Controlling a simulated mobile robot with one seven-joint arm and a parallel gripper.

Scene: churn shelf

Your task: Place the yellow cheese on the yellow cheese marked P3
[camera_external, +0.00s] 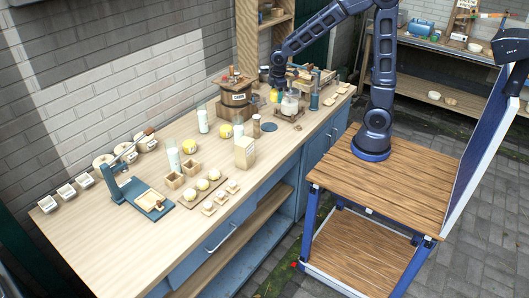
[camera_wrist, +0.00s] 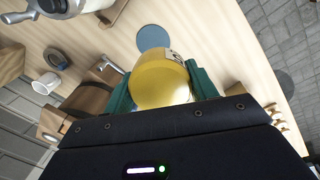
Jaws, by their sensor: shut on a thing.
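My gripper (camera_wrist: 157,72) has its two green fingers shut on a yellow cheese (camera_wrist: 158,88), a rounded yellow piece with a small pale label on its far side. In the external view my gripper (camera_external: 277,88) is over the far part of the counter, and the held yellow cheese (camera_external: 274,96) shows below it beside a glass jar. Two other yellow cheeses stand on the counter: one (camera_external: 225,131) near the wooden churn and one (camera_external: 189,146) farther left beside a white bottle. Their marks are too small to read, so I cannot tell which is P3.
The wooden churn (camera_external: 235,97) stands left of my gripper. A blue-grey disc (camera_external: 269,127) lies flat on the counter (camera_external: 133,245); a blue-grey disc (camera_wrist: 153,38) also shows beyond the held cheese. A wooden block (camera_external: 245,152), bottles and small boxes stand nearer the middle.

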